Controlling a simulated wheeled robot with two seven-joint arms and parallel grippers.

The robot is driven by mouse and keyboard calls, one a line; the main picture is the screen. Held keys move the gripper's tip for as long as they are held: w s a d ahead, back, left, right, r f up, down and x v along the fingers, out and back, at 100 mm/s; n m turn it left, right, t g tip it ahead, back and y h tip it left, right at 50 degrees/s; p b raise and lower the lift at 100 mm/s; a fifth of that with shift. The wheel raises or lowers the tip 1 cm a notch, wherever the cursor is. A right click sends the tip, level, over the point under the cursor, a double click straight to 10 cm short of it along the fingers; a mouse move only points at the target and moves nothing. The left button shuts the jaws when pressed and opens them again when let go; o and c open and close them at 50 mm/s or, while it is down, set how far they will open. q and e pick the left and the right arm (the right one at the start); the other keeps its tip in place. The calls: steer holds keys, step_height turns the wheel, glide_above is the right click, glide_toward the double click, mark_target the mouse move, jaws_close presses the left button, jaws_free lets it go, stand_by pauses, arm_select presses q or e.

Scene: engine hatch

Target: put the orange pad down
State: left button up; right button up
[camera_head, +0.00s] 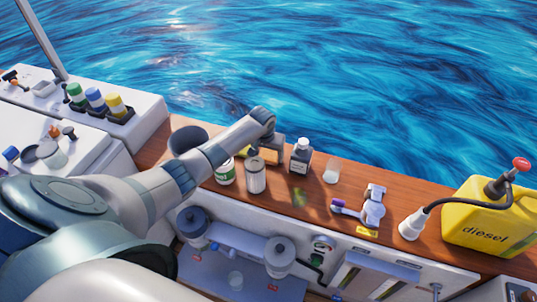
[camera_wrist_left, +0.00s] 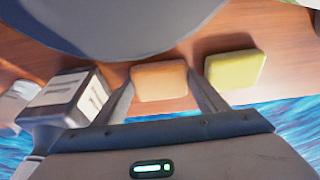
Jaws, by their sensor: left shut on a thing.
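The orange pad (camera_wrist_left: 160,82) sits between the two fingers of my left gripper (camera_wrist_left: 160,95) in the left wrist view, and the fingers are shut on it. It is close to the wooden counter; I cannot tell whether it touches the wood. In the head view my left gripper (camera_head: 268,148) is over the counter's far side, behind the cans and left of the dark bottle, and the pad is mostly hidden there. My right gripper is in neither view.
A yellow pad (camera_wrist_left: 235,68) lies beside the orange one. A grey bottle with a white label (camera_head: 301,157) stands close by. A yellow diesel canister (camera_head: 485,222) stands right. Water lies beyond the edge.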

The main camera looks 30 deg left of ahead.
arm_select(q)
steer(key=shift+s+f, duration=0.15)
steer(key=shift+f, duration=0.1)
steer(key=shift+s+d+f, duration=0.1)
steer(key=shift+s+f, duration=0.1)
steer(key=o, duration=1)
steer(key=shift+f, duration=0.1)
steer(key=shift+s+f, duration=0.1)
steer(key=shift+s, duration=0.05)
steer(key=shift+d, duration=0.15)
steer(key=shift+w+r, duration=0.2)
steer(key=shift+r, duration=0.3)
steer(key=shift+w+r, duration=0.1)
steer(key=shift+r, duration=0.25)
steer(key=b+v, duration=0.1)
steer(key=v, duration=1)
steer(key=shift+w+a+r, duration=0.15)
steer(key=shift+a+r, duration=0.1)
steer(key=shift+r, duration=0.2)
